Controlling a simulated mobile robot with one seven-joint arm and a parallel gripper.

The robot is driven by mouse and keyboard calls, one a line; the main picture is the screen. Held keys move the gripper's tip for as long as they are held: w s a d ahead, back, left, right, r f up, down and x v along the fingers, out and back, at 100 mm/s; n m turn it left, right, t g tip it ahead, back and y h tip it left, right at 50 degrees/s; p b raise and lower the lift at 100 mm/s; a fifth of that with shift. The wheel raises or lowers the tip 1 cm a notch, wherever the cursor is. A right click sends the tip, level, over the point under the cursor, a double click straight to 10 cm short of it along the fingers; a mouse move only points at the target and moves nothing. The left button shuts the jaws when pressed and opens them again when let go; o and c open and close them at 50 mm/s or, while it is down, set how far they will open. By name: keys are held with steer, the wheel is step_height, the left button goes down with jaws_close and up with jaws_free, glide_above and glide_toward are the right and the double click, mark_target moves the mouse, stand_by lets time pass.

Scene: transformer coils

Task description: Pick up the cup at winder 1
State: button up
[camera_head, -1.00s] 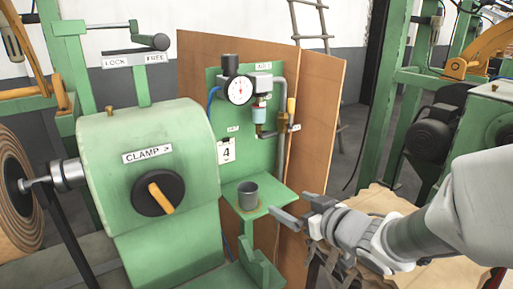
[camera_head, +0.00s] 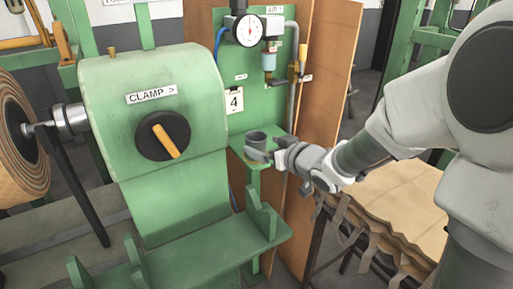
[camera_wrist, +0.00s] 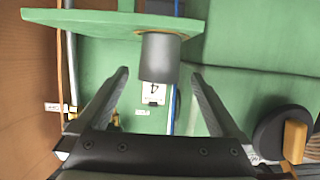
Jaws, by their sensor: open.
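The dark grey cup (camera_head: 256,138) stands upright on a small green shelf (camera_head: 238,143) right of the clamp housing. My gripper (camera_head: 262,153) is open and empty, close in front of the cup and at about its height in the head view. In the wrist view the scene appears upside down. There the cup (camera_wrist: 161,58) hangs from the shelf (camera_wrist: 80,20), between the lines of my two open fingers (camera_wrist: 158,75) and just beyond their tips. I cannot tell whether a finger touches it.
The green clamp housing with its dark knob (camera_head: 163,136) stands close to the left. A gauge (camera_head: 248,30) and pipes are above the shelf. A brown panel (camera_head: 325,90) stands behind, and a paper-covered table (camera_head: 405,200) is at the right. Green brackets (camera_head: 262,210) rise below the shelf.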

mark_target(261, 143)
steer(key=b+x, duration=0.1)
steer(key=x, duration=0.4)
steer(key=shift+r, duration=0.1)
steer(key=c, duration=1.4)
steer(key=shift+o, duration=0.2)
